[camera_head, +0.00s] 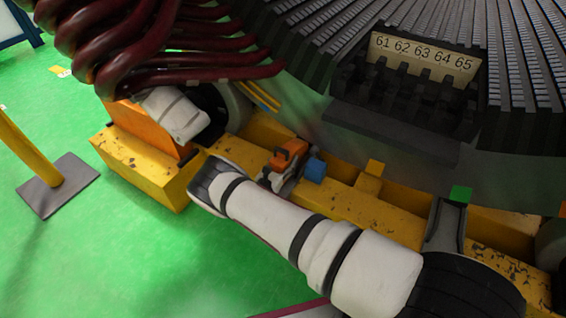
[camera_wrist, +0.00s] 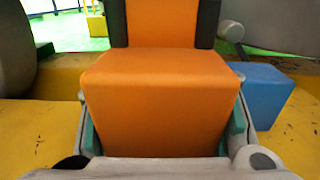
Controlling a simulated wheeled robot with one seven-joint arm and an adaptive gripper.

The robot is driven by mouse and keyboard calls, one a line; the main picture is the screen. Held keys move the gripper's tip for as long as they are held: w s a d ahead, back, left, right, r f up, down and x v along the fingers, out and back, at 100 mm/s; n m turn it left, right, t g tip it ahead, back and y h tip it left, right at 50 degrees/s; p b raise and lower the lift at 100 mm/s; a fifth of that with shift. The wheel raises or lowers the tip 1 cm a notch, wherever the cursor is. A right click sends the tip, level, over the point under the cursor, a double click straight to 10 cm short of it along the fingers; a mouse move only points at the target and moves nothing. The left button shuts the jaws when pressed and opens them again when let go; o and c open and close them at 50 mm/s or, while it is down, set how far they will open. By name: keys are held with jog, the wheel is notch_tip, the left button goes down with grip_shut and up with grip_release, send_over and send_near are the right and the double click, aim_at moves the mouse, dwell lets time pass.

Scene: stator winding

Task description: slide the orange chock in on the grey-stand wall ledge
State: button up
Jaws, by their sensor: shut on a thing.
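The orange chock (camera_head: 288,155) is held above the yellow beam in the head view. It fills the middle of the wrist view (camera_wrist: 160,105). My gripper (camera_head: 283,175) is shut on it, with teal finger pads on its two sides in the wrist view (camera_wrist: 163,135). A blue block (camera_head: 315,170) is just right of the chock and also shows in the wrist view (camera_wrist: 262,93). A grey stand (camera_head: 445,230) with a green block on top is farther right. Its wall ledge cannot be made out. The chock's underside is hidden.
The yellow beam (camera_head: 400,213) runs below the large grey stator (camera_head: 410,165). A yellow block (camera_head: 370,178) sits on the beam between the blue block and the grey stand. Dark red cables (camera_head: 190,75) hang at upper left. Green floor (camera_head: 90,245) is open at left.

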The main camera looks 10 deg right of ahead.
jog(key=shift+x, duration=1.5)
jog(key=o, duration=1.4)
jog(key=shift+s+f, duration=0.1)
jog(key=v, duration=1.2)
jog(key=shift+a, duration=0.1)
